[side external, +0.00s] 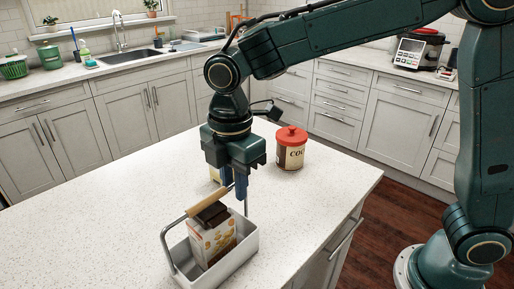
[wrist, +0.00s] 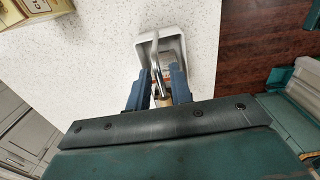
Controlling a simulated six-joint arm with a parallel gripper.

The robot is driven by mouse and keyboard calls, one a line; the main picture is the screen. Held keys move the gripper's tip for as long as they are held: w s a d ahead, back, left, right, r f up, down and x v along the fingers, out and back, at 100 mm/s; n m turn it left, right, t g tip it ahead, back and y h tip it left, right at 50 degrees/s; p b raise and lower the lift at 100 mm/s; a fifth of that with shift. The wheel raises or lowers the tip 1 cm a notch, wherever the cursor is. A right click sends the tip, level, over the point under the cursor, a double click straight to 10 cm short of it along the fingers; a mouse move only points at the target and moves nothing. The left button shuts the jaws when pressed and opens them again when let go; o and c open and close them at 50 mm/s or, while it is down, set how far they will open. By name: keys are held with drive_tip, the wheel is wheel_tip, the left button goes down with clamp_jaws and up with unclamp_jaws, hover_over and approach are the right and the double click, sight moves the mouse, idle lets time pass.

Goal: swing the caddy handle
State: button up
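The caddy (side external: 247,248) is a light grey open tray on the island's near part. Its handle has a wooden grip (side external: 203,208) on metal side rods and stands raised over the tray. In the wrist view the caddy (wrist: 143,45) lies ahead of my gripper, and part of the wooden grip (wrist: 166,101) shows between the fingers. My gripper (side external: 235,187) points down at the far end of the grip. Its two blue fingers (wrist: 160,88) are apart, with a visible gap beside the grip. The far end of the grip is partly hidden by the fingers in the side view.
A patterned carton (side external: 212,242) with a dark item at its top stands in the caddy. A red-lidded canister (side external: 291,150) stands behind my gripper. A yellowish item (side external: 214,173) is partly hidden behind it. The island top (side external: 100,220) is clear to the left.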

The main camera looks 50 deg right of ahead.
drive_tip(key=shift+r, duration=0.15)
drive_tip(key=shift+r, duration=3.3)
drive_tip(key=shift+r, duration=0.1)
drive_tip(key=shift+s+d+r+m, duration=0.2)
drive_tip(key=shift+d+m, duration=0.1)
drive_tip(key=shift+d, duration=0.2)
drive_tip(key=s+d+r+m+t, duration=0.3)
drive_tip(key=s+d+m, duration=0.5)
drive_tip(key=d, duration=0.4)
drive_tip(key=s+d+f+m+t, duration=0.1)
drive_tip(key=s+d+f+m, duration=0.1)
drive_tip(key=s+m, duration=0.3)
drive_tip(key=s+d+f+m+t, duration=0.1)
drive_tip(key=s+d+f+m, duration=0.1)
drive_tip(key=s+d+m, duration=0.2)
drive_tip(key=shift+s+d+f+m+t, duration=0.3)
drive_tip(key=shift+s+d+m, duration=0.1)
drive_tip(key=shift+s+d, duration=0.2)
